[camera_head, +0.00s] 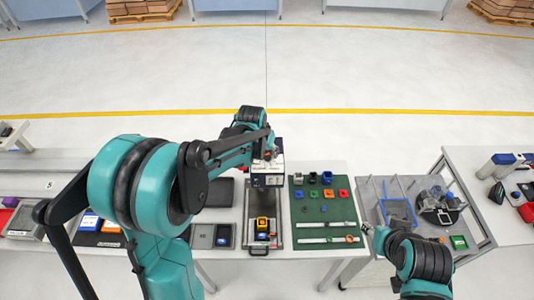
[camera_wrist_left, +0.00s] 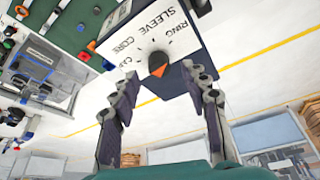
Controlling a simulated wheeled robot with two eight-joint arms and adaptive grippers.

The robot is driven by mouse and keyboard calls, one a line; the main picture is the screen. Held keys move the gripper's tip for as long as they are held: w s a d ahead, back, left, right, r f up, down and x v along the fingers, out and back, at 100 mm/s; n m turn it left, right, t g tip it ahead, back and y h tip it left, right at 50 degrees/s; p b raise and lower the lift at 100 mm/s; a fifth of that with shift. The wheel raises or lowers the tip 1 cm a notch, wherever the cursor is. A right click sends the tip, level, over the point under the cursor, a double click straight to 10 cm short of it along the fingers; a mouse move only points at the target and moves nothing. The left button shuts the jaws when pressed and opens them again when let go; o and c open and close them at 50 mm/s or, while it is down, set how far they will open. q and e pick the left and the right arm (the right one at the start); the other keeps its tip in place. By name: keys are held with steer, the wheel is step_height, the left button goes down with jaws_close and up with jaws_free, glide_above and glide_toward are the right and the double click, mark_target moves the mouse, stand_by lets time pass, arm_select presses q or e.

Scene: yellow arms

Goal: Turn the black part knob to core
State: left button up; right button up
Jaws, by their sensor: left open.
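The black part knob (camera_wrist_left: 157,60) sits on a white panel (camera_wrist_left: 185,22) marked RING, SLEEVE, CORE and CAP. An orange triangular mark shows on the knob's lower side in the left wrist view, on the side away from SLEEVE. I cannot tell which label the knob is set to. My left gripper (camera_wrist_left: 161,76) is open, with one finger on each side of the knob and no visible contact. In the head view the left gripper (camera_head: 266,159) is above the panel's box (camera_head: 268,179), partly hidden by my arm. My right gripper (camera_head: 369,230) is small at the right.
A green mat (camera_head: 310,222) with several small coloured parts lies right of the box. A tray (camera_head: 277,241) with a yellow part is in front of it. A grey table (camera_head: 371,188) with a blue-edged bin stands farther right. Open floor lies beyond the table.

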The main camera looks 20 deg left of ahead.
mark_target(268, 157)
arm_select(q)
steer(key=shift+x, duration=1.3)
jaws_close()
